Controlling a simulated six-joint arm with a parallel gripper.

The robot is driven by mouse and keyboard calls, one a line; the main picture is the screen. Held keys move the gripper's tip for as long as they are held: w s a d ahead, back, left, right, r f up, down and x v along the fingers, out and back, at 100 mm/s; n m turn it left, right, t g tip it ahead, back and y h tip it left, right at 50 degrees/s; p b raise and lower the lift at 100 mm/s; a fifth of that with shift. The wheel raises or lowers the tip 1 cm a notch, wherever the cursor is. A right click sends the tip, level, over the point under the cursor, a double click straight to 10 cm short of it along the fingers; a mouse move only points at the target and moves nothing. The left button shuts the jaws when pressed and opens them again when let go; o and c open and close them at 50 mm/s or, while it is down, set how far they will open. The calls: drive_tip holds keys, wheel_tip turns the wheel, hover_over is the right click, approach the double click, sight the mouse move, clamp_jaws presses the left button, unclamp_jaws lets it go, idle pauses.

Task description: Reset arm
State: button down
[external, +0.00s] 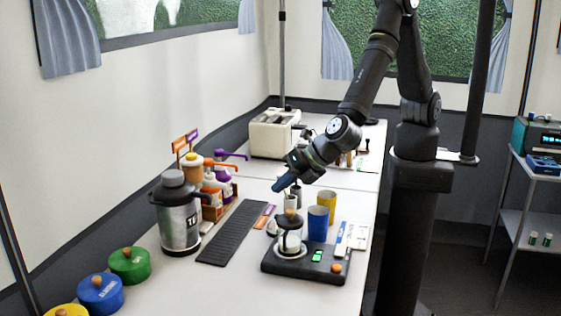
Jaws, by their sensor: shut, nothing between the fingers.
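My gripper (284,184) is shut and empty. It points down and to the left above the white table (229,285), over the area behind the scale. My arm reaches in from the right, bent at the elbow.
A black scale (305,270) holds a glass vessel (290,238). Blue (318,223) and yellow (327,203) cups stand beside it. A steel dispenser (180,222), a black mat (232,233), bottles (218,183), lidded jars (129,265) and a cream machine (272,134) crowd the left and back.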

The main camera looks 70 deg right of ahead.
drive_tip(key=shift+f, duration=0.7)
wheel_tip(320, 180, up, 5)
drive_tip(key=shift+r, duration=0.15)
